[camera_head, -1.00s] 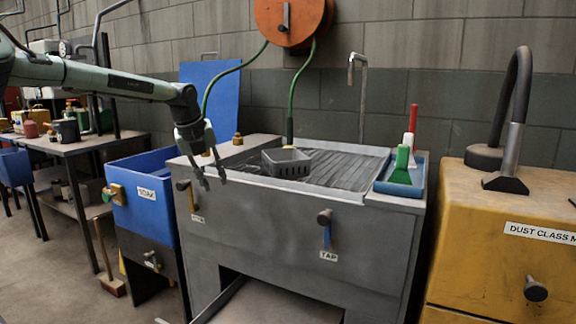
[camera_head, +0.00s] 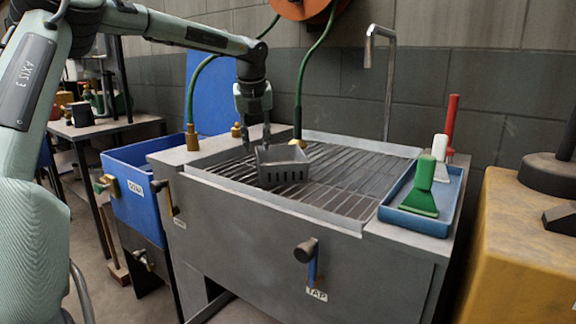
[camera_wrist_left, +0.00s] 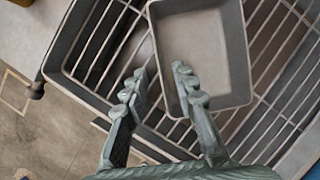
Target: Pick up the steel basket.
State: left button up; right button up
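The steel basket (camera_head: 284,170) is a small grey open-topped tray with slots low in its side. It sits upright on the slatted rack of the grey sink bench. In the left wrist view the basket (camera_wrist_left: 203,45) looks empty. My left gripper (camera_head: 257,146) points down at the basket's left end, its fingers apart. In the left wrist view the gripper (camera_wrist_left: 157,82) has one finger over the basket's inside and the other outside its near-left wall. I cannot tell whether either finger touches the wall. My right gripper is not in view.
A blue tray (camera_head: 450,212) with a green brush (camera_head: 421,190) and other brushes stands on the bench's right. A tap (camera_head: 387,75) and a green hose (camera_head: 299,90) are behind. A blue bin (camera_head: 150,205) is left, a yellow cabinet (camera_head: 515,260) right. The rack right of the basket is clear.

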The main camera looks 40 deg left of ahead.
pick_arm(q)
jog(key=p+x, duration=0.1)
jog(key=x, duration=0.4)
jog(key=shift+f, duration=0.4)
jog(key=shift+w+a+f, duration=0.1)
jog(key=shift+a+f, duration=0.05)
jog(key=shift+f, duration=0.15)
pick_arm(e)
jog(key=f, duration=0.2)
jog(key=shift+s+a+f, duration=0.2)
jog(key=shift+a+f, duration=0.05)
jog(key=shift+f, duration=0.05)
pick_arm(q)
jog(key=shift+c, duration=0.3)
grip_shut()
jog(key=shift+r, duration=0.1)
